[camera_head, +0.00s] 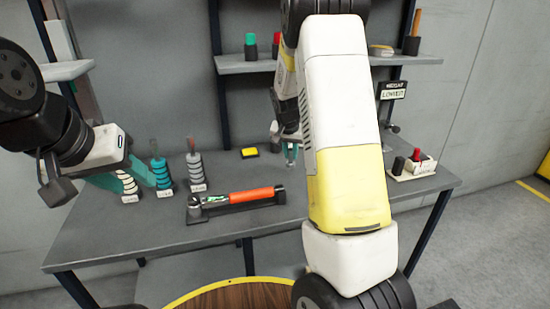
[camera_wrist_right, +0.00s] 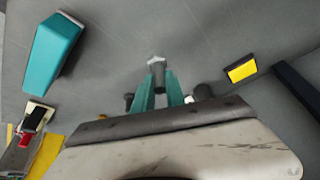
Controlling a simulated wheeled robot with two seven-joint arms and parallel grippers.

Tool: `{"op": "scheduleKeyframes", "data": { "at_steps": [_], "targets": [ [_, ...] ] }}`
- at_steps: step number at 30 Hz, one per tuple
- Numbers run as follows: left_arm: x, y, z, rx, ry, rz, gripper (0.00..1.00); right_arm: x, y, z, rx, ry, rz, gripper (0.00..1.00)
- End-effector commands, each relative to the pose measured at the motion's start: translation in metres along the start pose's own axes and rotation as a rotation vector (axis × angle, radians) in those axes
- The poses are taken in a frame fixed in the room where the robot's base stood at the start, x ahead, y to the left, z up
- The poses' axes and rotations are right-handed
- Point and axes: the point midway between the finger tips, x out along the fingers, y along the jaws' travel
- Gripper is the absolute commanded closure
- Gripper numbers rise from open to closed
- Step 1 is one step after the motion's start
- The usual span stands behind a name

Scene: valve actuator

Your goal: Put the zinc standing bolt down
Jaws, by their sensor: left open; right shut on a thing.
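The zinc bolt (camera_wrist_right: 158,73) shows in the right wrist view as a grey shank with a pale hex head, between the teal fingers of my right gripper (camera_wrist_right: 160,92). The gripper is shut on it, with the grey table top beyond. Whether the bolt touches the table cannot be told. In the head view my right gripper (camera_head: 289,150) is over the back of the table, partly hidden by my arm, and the bolt is not clear there. My left gripper (camera_head: 100,181) is open at the table's left end, near the ring stacks.
On the table (camera_head: 130,233) are stacked rings (camera_head: 195,172), an orange-handled tool (camera_head: 250,196) in a dark holder, a yellow pad (camera_head: 250,152) and a white tray (camera_head: 418,168) with red and black pieces. In the right wrist view a teal block (camera_wrist_right: 50,52) stands at upper left.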

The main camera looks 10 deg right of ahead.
Motion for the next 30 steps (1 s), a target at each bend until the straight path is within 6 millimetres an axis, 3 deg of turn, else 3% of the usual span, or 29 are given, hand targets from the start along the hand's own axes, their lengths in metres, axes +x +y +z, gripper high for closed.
{"op": "scheduleKeyframes", "data": {
  "at_steps": [12, 23, 24, 26, 30],
  "targets": [
    [0.0, 0.0, 0.0, 0.0, 0.0, 0.0, 0.55, 0.041, 0.0, 0.017, -0.001, 0.0, 0.0, 1.0],
    [0.0, 0.0, 0.0, 0.0, 0.0, 0.0, 0.55, 0.044, 0.0, 0.018, 0.0, 0.001, -0.001, 1.0],
    [0.0, 0.0, 0.0, 0.0, 0.0, 0.0, 0.55, 0.044, 0.0, 0.018, 0.0, 0.001, -0.001, 0.76],
    [0.0, 0.0, 0.0, 0.0, 0.0, 0.0, 0.55, 0.044, 0.0, 0.018, 0.0, 0.001, -0.001, 0.64],
    [0.0, 0.0, 0.0, 0.0, 0.0, 0.0, 0.55, 0.044, 0.0, 0.018, 0.0, 0.001, -0.001, 0.62]
  ]
}}
